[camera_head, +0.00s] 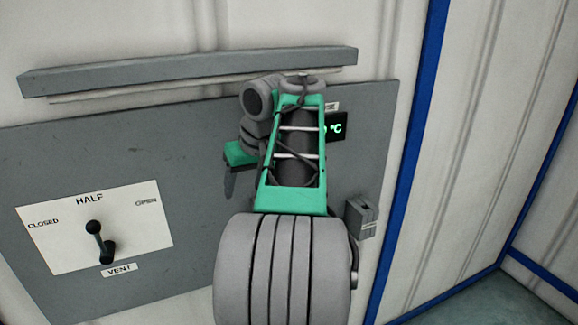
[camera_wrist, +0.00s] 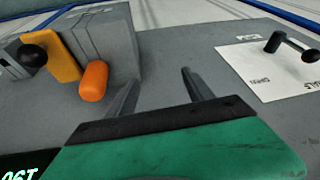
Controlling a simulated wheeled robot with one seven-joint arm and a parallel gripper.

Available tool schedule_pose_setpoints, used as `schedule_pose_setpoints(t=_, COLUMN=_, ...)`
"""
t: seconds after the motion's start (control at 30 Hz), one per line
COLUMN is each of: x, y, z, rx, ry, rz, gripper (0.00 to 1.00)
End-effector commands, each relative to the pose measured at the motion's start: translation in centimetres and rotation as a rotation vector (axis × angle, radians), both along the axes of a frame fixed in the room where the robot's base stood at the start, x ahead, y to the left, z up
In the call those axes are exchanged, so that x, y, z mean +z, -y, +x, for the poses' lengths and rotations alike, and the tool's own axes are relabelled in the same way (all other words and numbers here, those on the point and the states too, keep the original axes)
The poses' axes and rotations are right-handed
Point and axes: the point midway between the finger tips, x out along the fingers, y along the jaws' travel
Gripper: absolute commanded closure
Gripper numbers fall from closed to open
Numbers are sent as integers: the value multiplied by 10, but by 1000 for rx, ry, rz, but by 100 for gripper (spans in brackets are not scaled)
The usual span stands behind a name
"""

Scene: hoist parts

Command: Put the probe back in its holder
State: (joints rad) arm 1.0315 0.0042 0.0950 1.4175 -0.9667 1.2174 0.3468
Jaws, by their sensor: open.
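My gripper (camera_wrist: 161,77) is open, with nothing between its two dark fingers. In the head view my gripper (camera_head: 229,186) is partly seen left of my arm, in front of the grey panel. An orange rounded grip (camera_wrist: 93,82), which may be the probe's handle, shows in the wrist view to the left of the fingers and apart from them. It stands against a grey block (camera_wrist: 105,38). A small grey box (camera_head: 362,217), possibly the holder, is on the panel's right side in the head view. My arm hides the grip in the head view.
A yellow-orange bar (camera_wrist: 62,58) and a black ball knob (camera_wrist: 33,55) are beside the grey block. A vent lever (camera_head: 97,240) projects from a white plate at lower left. A grey ledge (camera_head: 190,70) runs above the panel. A green-lit display (camera_head: 336,127) is partly hidden.

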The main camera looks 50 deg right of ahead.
Motion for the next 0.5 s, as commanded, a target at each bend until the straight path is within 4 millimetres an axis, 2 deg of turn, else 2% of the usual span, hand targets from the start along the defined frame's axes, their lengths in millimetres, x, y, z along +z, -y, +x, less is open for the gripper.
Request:
schedule_pose_setpoints(t=0.03, x=9, y=32, z=-20, rx=-37, ry=-3, rz=-23, gripper=39)
schedule_pose_setpoints(t=0.1, x=18, y=58, z=-39, rx=-64, ry=-10, rz=-49, gripper=39)
schedule_pose_setpoints(t=0.2, x=26, y=79, z=-59, rx=-88, ry=-20, rz=-73, gripper=39)
schedule_pose_setpoints(t=0.33, x=20, y=88, z=-65, rx=-93, ry=-23, rz=-84, gripper=39)
schedule_pose_setpoints(t=0.5, x=-11, y=92, z=-55, rx=-92, ry=-24, rz=-83, gripper=39)
